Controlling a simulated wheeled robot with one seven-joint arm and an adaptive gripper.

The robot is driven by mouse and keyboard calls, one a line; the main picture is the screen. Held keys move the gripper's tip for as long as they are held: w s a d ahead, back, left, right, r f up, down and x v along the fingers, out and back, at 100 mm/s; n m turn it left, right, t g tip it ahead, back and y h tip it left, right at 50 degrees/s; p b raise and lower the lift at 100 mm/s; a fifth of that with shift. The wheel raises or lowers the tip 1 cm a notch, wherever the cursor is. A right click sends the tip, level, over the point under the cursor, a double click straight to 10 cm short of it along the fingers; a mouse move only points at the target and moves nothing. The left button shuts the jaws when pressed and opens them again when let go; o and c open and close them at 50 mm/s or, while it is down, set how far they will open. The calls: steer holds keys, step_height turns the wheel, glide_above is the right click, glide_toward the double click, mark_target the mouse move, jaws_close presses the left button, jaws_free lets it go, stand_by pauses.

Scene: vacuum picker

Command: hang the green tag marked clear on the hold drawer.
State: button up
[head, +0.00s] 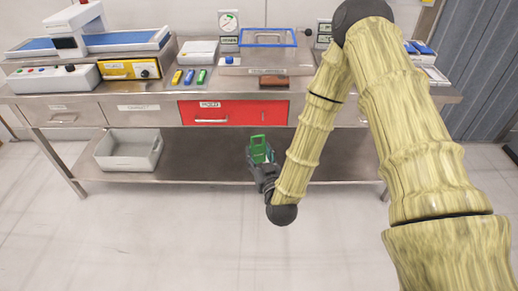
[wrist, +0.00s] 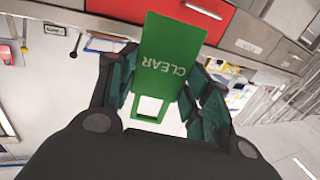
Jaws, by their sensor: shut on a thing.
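My gripper (head: 262,166) is shut on the green tag (head: 260,147), in front of the bench and lower in the picture than the drawers. In the wrist view the fingers (wrist: 162,88) grip the tag (wrist: 172,48) from both sides; its word CLEAR reads upside down. A square open loop (wrist: 150,107) is at the tag's end nearer the palm. The red drawer (head: 250,113) labelled HOLD is closed, with a pale bar handle (head: 211,121) at its left part. The drawer also shows at the top of the wrist view (wrist: 222,19), apart from the tag.
A grey bin (head: 150,160) stands on the lower shelf (head: 215,172). Grey drawers flank the red one. The floor in front is clear.

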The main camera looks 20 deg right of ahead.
steer(key=w+d+f+b, duration=0.3)
steer(key=w+f+b, duration=0.2)
steer(key=b, duration=0.8)
steer(key=w+d+f+b, duration=0.3)
steer(key=w+f+b, duration=0.3)
steer(key=w+b, duration=0.6)
steer(key=shift+d+f+b, duration=0.25)
steer(key=shift+d+b, duration=0.15)
steer(key=shift+b, duration=0.25)
steer(key=shift+w, duration=0.15)
steer(key=shift+w, duration=0.1)
steer(key=w+d+f+b, duration=0.1)
steer(key=w+d+b, duration=0.1)
steer(key=w, duration=0.6)
steer(key=shift+w+d+f, duration=0.15)
steer(key=shift+w+d, duration=0.15)
steer(key=shift+w, duration=0.05)
steer(key=shift+w+f, duration=0.1)
